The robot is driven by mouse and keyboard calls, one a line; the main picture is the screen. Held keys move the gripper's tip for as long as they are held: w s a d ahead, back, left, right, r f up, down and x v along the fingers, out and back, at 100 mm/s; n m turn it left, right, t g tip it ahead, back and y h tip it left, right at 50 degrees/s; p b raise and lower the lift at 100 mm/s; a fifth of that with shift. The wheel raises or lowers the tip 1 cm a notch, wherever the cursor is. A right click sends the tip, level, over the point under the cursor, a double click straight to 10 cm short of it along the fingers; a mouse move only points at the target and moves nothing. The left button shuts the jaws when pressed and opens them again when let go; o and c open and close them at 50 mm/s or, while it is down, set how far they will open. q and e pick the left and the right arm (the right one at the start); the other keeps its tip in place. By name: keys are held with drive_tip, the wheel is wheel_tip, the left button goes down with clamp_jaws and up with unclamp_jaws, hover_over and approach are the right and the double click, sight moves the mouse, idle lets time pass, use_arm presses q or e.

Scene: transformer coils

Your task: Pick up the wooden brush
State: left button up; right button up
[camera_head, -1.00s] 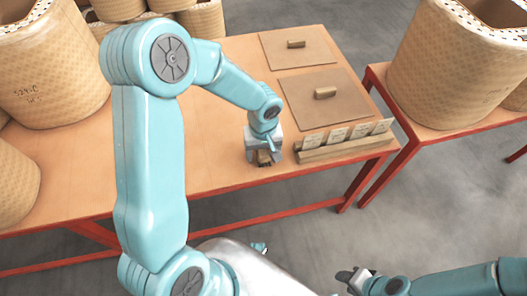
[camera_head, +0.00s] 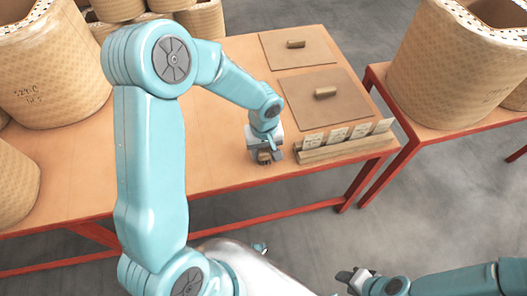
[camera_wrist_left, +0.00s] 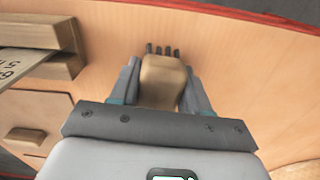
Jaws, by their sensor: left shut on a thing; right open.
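The wooden brush (camera_head: 264,156) is at the front edge area of the wooden table, under my left gripper (camera_head: 265,152). In the left wrist view the brush (camera_wrist_left: 161,80) shows a tan wooden body with dark bristles at its far end. My left gripper (camera_wrist_left: 160,85) has one finger on each side of the body and is shut on it. I cannot tell whether the brush is clear of the tabletop. My right gripper (camera_head: 350,279) is open and empty, low over the floor at the bottom right, away from the table.
A wooden card holder (camera_head: 345,148) with several upright cards stands just right of the brush. Two flat boards with wooden handles, one of them this board (camera_head: 327,107), lie behind it. Large coils (camera_head: 455,75) stand on a table at right and others at left. The table's middle is clear.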

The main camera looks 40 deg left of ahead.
use_arm(q)
wheel_tip(320, 180, up, 19)
drive_tip(key=p, duration=0.2)
drive_tip(key=shift+p, duration=0.3)
drive_tip(key=shift+f, duration=0.1)
